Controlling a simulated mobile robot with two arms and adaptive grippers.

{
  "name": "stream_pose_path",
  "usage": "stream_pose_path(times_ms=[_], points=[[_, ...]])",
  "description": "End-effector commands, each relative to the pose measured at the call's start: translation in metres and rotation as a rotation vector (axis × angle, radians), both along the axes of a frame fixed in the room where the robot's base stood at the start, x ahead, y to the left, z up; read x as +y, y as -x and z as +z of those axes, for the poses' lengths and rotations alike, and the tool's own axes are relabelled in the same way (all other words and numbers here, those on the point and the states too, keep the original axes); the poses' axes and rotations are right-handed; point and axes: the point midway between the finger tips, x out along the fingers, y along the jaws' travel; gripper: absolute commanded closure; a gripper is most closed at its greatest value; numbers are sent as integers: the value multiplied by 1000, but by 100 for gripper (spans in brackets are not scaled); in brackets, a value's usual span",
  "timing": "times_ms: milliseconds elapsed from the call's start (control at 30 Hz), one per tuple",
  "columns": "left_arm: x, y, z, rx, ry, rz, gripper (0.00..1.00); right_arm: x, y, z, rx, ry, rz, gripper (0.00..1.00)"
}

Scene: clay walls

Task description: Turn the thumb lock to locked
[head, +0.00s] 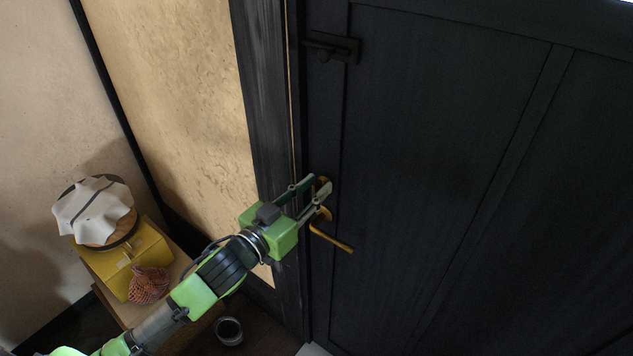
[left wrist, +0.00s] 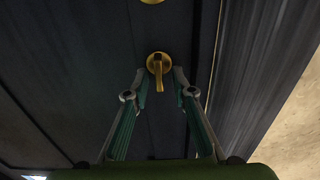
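The thumb lock (left wrist: 158,63) is a round brass plate with a small tab on the dark door (head: 440,150). In the left wrist view its tab points down the picture, between the fingertips. In the head view the lock (head: 324,181) is mostly hidden behind my left gripper (head: 321,188). In the left wrist view my left gripper (left wrist: 160,76) is open, one finger on each side of the tab, with gaps showing. I cannot tell how deep the fingertips reach. My right gripper is in neither view.
A brass lever handle (head: 332,239) sits just below the lock. A dark bolt (head: 332,47) is higher on the door. The door frame (head: 264,100) is close on the left. A low table holds a yellow box (head: 150,246); a jar (head: 229,331) stands on the floor.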

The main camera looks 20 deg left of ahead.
Motion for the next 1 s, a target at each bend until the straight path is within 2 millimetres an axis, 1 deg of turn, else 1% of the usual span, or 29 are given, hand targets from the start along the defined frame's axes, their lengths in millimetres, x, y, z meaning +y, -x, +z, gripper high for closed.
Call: stream_pose_path(times_ms=[33,133,433,467,500,533,800,1000], points=[[-2,-4,2,-2,1,0,76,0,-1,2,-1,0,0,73],[-3,-9,1,0,0,0,76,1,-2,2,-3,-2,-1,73],[-4,-10,0,0,0,-1,76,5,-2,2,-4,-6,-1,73],[-4,-10,0,0,0,-1,84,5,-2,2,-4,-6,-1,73],[-4,-10,0,0,0,-1,95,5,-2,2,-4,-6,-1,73],[-4,-10,0,0,0,-1,100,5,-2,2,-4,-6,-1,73],[-4,-10,0,-2,-5,-1,100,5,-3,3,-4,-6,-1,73],[-5,-9,0,-17,-50,-1,100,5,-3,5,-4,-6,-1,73]])
